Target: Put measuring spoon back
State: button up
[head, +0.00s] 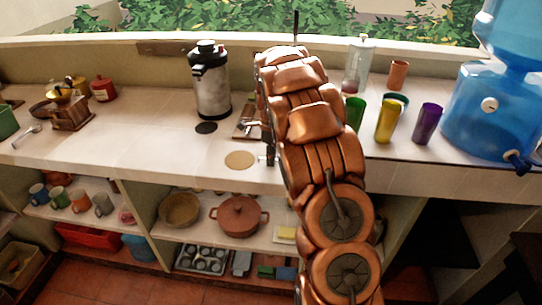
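A small silver spoon-shaped thing (27,136) lies on the counter at the far left, beside a wooden coffee grinder (70,112). It may be the measuring spoon; it is too small to be sure. My arm reaches up over the counter right of the middle. Dark parts of my gripper (268,153) show at the left edge of the arm, above the counter, far right of the spoon. The arm hides most of the gripper, so I cannot tell its opening or whether it holds anything.
A steel dispenser (211,85), a brown board (248,123) and a round tan mat (240,160) are left of my arm. Coloured cups (386,121) and a blue water jug (490,110) stand to the right. The counter's left middle is clear. Shelves below hold pots and mugs.

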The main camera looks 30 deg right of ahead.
notch_tip(320, 180, up, 12)
jog(key=b, duration=0.3)
jog(key=shift+r, duration=0.15)
dwell(0.4)
jog(key=shift+a, duration=0.1)
jog(key=s+a+r+n+g, duration=0.1)
jog(key=s+a+n, duration=1.3)
jog(key=s, duration=0.4)
jog(key=s+a+f+n, duration=0.2)
jog(key=s+a+n, duration=0.1)
jog(key=s, duration=0.4)
jog(key=s+a+f+n, duration=0.2)
jog(key=s+a+n, duration=0.1)
jog(key=s+n, duration=0.2)
jog(key=s+a+f+n, duration=0.3)
jog(key=s+n, duration=0.1)
jog(key=s, duration=0.4)
jog(key=shift+s+g, duration=0.4)
